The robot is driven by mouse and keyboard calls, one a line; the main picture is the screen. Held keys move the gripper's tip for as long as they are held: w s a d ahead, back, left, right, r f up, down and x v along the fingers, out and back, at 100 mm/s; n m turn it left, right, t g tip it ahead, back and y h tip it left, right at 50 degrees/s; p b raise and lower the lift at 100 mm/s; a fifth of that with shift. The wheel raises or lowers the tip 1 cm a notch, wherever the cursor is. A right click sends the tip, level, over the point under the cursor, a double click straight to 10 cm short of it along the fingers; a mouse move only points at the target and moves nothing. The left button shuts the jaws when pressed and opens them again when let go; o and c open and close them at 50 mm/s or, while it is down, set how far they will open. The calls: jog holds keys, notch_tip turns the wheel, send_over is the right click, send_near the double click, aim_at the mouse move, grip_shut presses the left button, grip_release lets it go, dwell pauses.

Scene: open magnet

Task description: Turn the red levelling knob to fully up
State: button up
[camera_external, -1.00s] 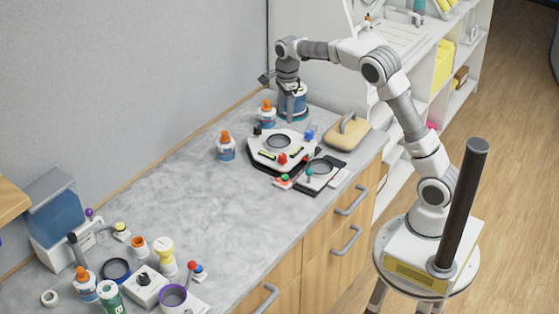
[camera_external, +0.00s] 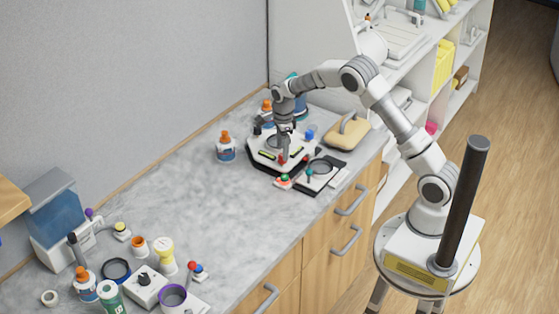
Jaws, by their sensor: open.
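The white device (camera_external: 256,154) with a dark base sits on the far part of the counter. A red knob (camera_external: 282,160) shows at its front edge, partly hidden by my gripper. My gripper (camera_external: 284,154) points down over the device, with its fingertips at or just above the red knob. It is open. I cannot tell whether the fingers are around the knob or touching it. The knob's present turn cannot be read at this size.
A dark plate with a ring (camera_external: 319,188) lies just right of the device. A tan block with a handle (camera_external: 346,134) stands behind it. A bottle with an orange cap (camera_external: 226,151) stands to the left. The middle counter (camera_external: 200,215) is clear; several items crowd the near end.

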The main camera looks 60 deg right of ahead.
jog(key=shift+f, duration=1.3)
grip_shut()
